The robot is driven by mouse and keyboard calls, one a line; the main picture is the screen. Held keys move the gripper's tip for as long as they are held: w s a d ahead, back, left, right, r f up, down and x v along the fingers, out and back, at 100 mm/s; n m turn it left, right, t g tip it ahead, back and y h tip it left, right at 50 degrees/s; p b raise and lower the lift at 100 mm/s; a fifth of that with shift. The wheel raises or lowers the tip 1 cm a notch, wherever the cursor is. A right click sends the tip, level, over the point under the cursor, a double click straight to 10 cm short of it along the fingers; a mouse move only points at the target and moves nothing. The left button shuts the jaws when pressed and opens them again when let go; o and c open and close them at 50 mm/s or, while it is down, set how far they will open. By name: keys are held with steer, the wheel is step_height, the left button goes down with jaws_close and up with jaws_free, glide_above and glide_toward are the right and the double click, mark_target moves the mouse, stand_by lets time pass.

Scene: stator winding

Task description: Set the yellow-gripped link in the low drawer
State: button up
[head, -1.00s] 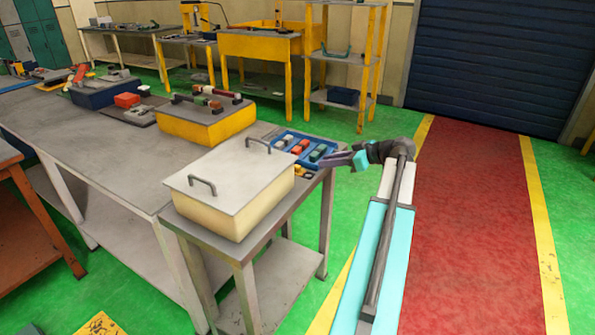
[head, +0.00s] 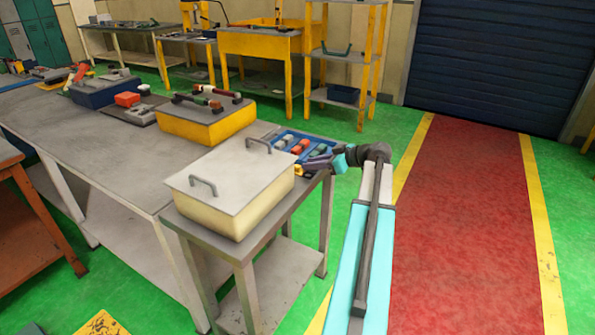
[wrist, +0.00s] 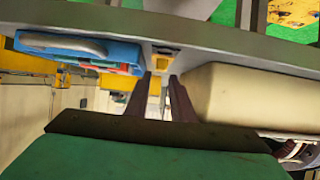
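A small piece with yellow on it (head: 299,169) lies at the front of the small table, between the blue tray (head: 277,140) and the cream box. I take it for the yellow-gripped link, but its shape is too small to tell. In the wrist view yellow parts (wrist: 163,64) show just beyond my fingertips. My gripper (head: 311,164) is at the table's right edge, close to the piece and beside the tray. In the wrist view the two dark fingers of my gripper (wrist: 162,78) stand apart with a gap between them. I cannot make out a low drawer.
The cream box (head: 235,207) with a handled lid stands on the small table (head: 282,209), left of my gripper in the head view. The tray holds several coloured parts. A long bench (head: 95,150) with a yellow box (head: 205,122) lies behind. The red walkway (head: 465,230) is clear.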

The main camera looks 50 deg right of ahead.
mark_target(299, 166)
steer(key=shift+p+x, duration=0.7)
steer(key=shift+x, duration=1.8)
steer(key=shift+s+f, duration=0.1)
steer(key=shift+f, duration=0.05)
jaws_close()
